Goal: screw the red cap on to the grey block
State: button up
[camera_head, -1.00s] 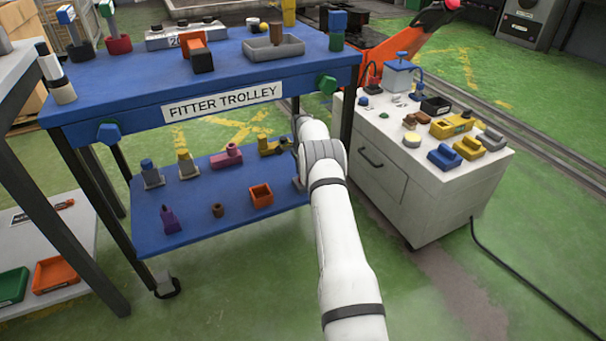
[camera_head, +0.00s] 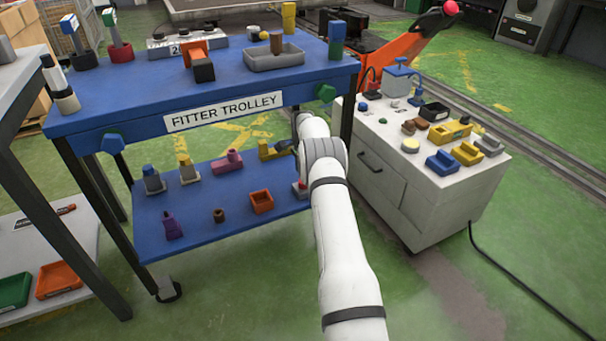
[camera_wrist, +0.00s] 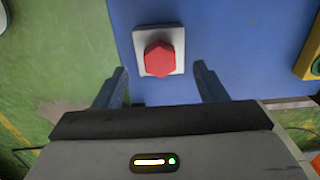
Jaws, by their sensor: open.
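The red cap (camera_wrist: 159,58) is six-sided and sits on the pale grey block (camera_wrist: 176,34) in the wrist view. I cannot tell how far it is screwed down. The block stands on the blue lower shelf (camera_wrist: 124,12) of the trolley, near the shelf's edge. My gripper (camera_wrist: 160,72) is open and empty, its two blue-grey fingers spread to the left and right of the cap without touching it. In the head view, the grey block (camera_head: 300,195) shows only partly at the shelf's right end, beside my arm, which hides my gripper.
Yellow-and-grey (camera_head: 185,168), pink (camera_head: 228,161) and yellow (camera_head: 268,150) parts stand left of the block on the shelf. The trolley's upper deck (camera_head: 130,92) is overhead. A white cabinet (camera_head: 400,200) stands to the right.

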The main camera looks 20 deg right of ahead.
jog(key=n, duration=0.6)
jog(key=shift+p, duration=0.3)
jog(key=n, duration=0.6)
jog(key=shift+s, duration=0.1)
jog(key=n, duration=0.6)
jog(key=shift+d, duration=0.15)
jog(key=n, duration=0.6)
jog(key=shift+f, duration=0.15)
jog(key=shift+f+b, duration=0.9)
jog(key=shift+f, duration=1)
